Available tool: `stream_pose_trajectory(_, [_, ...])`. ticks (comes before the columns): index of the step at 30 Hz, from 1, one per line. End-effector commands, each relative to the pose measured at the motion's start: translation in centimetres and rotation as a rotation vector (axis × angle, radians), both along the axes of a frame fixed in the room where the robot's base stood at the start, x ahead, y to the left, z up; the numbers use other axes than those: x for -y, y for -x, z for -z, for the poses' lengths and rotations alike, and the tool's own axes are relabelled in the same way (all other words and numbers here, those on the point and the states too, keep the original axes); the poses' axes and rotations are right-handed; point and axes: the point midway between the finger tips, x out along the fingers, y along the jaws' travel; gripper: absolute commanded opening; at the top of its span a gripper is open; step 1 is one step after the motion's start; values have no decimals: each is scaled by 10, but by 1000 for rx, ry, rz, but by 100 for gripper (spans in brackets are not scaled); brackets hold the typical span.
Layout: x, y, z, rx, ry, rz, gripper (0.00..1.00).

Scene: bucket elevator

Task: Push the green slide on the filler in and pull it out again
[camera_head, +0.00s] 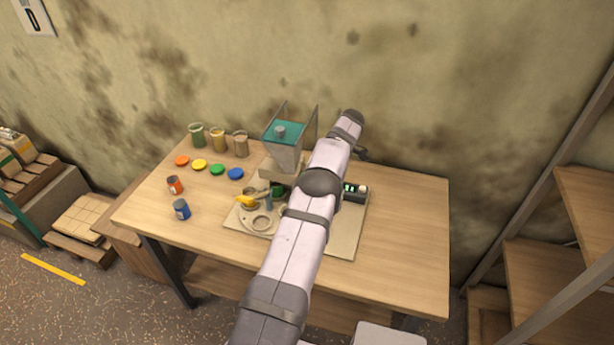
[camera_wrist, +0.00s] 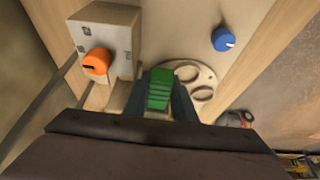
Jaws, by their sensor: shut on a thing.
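The green slide (camera_wrist: 159,80), a ribbed block, shows in the middle of the wrist view. My gripper (camera_wrist: 160,100) is shut on it, with a dark finger on either side. How far in the slide sits I cannot tell. The filler (camera_head: 284,157), with a clear teal-topped hopper, stands at the back middle of the table in the head view. My arm hides the gripper and part of the filler's right side there. A pale round plate with holes (camera_wrist: 205,78) lies just beyond the slide in the wrist view, and also shows in the head view (camera_head: 262,221).
In the head view, several jars, coloured discs and two cans (camera_head: 181,208) stand left. The table's right side (camera_head: 410,230) is clear.

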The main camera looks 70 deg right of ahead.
Motion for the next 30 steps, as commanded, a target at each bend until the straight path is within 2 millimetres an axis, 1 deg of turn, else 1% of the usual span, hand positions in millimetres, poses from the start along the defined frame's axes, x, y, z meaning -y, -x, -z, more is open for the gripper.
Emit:
stream_pose_trajectory(1, [0, 4, 0, -2, 1, 1, 12])
stream_pose_trajectory(30, [0, 46, 0, -2, 1, 0, 12])
